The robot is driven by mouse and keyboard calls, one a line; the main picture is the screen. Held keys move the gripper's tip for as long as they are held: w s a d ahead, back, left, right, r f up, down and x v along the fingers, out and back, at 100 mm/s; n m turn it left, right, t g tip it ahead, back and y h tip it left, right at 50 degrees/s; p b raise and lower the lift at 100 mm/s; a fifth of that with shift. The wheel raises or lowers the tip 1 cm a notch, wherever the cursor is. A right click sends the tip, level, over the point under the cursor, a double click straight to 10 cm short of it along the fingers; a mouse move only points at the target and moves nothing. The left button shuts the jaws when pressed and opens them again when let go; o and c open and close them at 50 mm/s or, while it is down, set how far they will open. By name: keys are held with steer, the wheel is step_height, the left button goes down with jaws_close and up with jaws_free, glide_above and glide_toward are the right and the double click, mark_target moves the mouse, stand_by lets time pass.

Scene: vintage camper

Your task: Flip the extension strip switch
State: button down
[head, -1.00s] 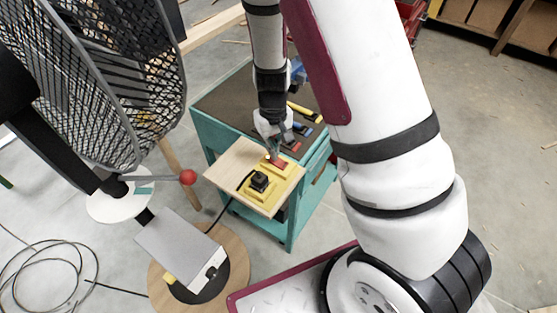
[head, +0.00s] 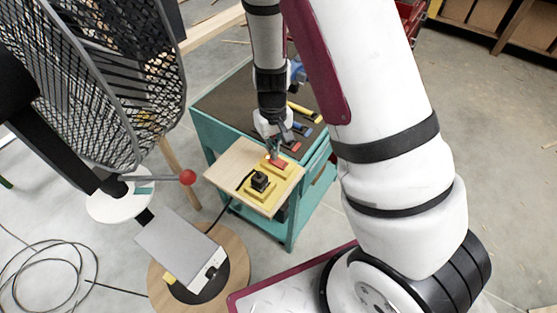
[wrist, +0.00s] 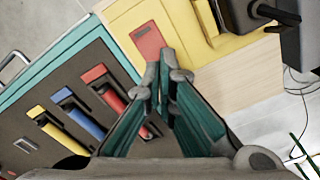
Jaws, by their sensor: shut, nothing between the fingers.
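The yellow extension strip (head: 262,191) lies on a light wooden board and has a red switch (head: 277,164) at its far end. A black plug (head: 260,181) sits in the strip's near part. In the wrist view the red rocker switch (wrist: 148,40) is set in the yellow strip (wrist: 178,22). My gripper (head: 274,156) is shut and empty, pointing down at the switch. In the wrist view my gripper's fingertips (wrist: 168,68) are together at the near end of the switch. I cannot tell whether they touch it.
The wooden board (head: 229,171) rests on a teal cart (head: 216,137). Several coloured-handled tools lie on the dark cart top beside the gripper, including a yellow one (head: 304,113). A large caged fan (head: 115,75) stands at left. A black cable (head: 40,262) coils on the floor.

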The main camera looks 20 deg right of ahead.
steer(key=shift+f+b, duration=0.5)
steer(key=shift+f, duration=0.6)
stand_by(0.6)
steer(key=shift+r+p, duration=1.65)
steer(key=shift+r, duration=1.85)
